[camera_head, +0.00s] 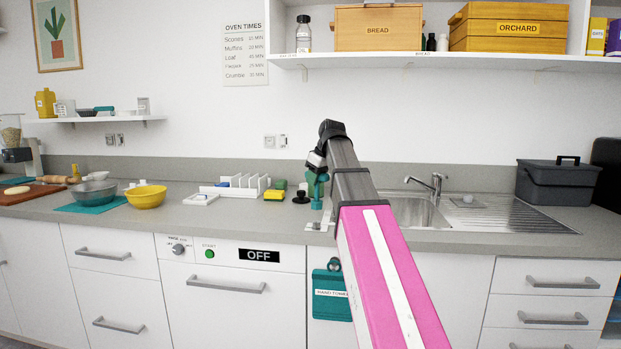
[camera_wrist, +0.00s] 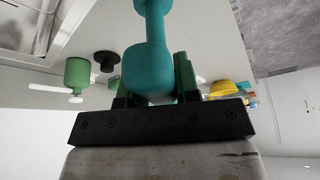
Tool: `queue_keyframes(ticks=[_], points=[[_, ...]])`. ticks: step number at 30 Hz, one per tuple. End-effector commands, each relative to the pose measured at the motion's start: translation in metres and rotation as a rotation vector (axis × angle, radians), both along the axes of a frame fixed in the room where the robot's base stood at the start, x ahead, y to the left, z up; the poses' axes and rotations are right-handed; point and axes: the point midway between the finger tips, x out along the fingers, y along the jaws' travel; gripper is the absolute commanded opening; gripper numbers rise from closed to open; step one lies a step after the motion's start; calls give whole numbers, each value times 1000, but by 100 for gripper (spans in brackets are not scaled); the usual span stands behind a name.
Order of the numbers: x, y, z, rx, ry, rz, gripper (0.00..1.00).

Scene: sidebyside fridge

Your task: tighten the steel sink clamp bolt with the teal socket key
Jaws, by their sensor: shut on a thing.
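The teal socket key (camera_head: 317,198) hangs below my gripper (camera_head: 317,170) in the head view, over the counter left of the sink. In the wrist view the key (camera_wrist: 148,70) stands large between the fingers of my gripper (camera_wrist: 155,82), which is shut on it. Its far end runs out of the top of that view. The steel sink (camera_head: 415,212) lies right of the gripper, partly hidden by my arm. Small steel pieces (camera_head: 316,228) show at the counter edge by the sink's left corner. I cannot make out the clamp bolt clearly.
A white rack (camera_head: 238,187) and yellow bowl (camera_head: 146,196) are farther left. A grey toolbox (camera_head: 557,183) stands right of the drainer. The shelf (camera_head: 430,58) hangs above.

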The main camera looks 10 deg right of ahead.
Motion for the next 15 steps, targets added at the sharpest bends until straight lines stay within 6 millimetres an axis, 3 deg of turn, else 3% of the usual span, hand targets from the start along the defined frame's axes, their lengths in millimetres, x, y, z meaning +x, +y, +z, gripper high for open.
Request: queue_keyframes(ticks=[8,15], points=[[0,0,0,0,0,0,0],[0,0,-13,0,1,0,0]])
